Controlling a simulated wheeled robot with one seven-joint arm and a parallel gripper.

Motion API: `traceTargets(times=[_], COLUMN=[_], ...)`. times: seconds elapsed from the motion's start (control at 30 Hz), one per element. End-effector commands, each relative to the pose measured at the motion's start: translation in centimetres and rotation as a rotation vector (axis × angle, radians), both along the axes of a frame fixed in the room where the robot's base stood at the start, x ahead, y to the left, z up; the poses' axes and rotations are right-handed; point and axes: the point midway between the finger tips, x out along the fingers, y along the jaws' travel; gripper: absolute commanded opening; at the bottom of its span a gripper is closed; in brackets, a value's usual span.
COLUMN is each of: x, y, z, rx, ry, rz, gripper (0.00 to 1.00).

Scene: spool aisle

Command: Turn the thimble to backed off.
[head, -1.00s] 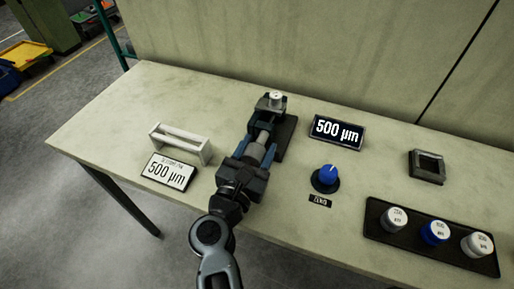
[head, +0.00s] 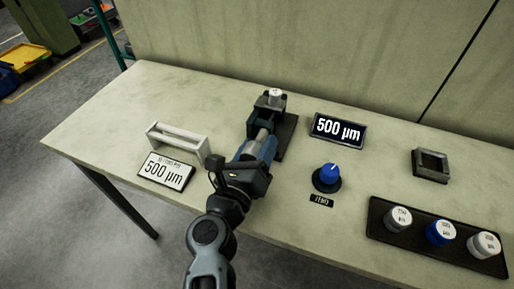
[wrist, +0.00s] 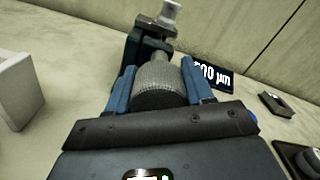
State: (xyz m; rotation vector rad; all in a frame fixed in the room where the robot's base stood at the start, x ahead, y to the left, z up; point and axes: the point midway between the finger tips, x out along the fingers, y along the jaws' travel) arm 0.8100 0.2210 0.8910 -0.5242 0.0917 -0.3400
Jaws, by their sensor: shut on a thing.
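The thimble (wrist: 162,84) is a grey knurled cylinder, seen close in the wrist view. My gripper (wrist: 161,88) is shut on it, with one blue finger on each side. In the head view my gripper (head: 258,147) covers most of the thimble. The micrometer's dark frame (head: 287,132) stands beyond, with a small white-topped spool (head: 275,97) at its far end. The display (head: 338,131) reads 500 µm. A white card (head: 166,171) also reads 500 µm. Any mark on the thimble is too small to read.
A blue knob (head: 329,175) with a ZERO label (head: 321,201) is right of my gripper. A black tray (head: 378,226) holds three spools at the right. A white rack (head: 181,139) stands to the left. A square dark holder (head: 431,165) sits at the back right.

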Motion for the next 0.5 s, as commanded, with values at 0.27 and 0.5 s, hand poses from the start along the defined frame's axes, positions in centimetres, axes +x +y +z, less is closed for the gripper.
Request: traceTargets(times=[0.27, 0.5], x=[-0.02, -0.06], y=[-0.18, -0.21], z=[0.0, 0.1], rx=[-0.244, -0.46], ry=[0.092, 0.17], rz=[-0.002, -0.001], gripper=[0.21, 0.21])
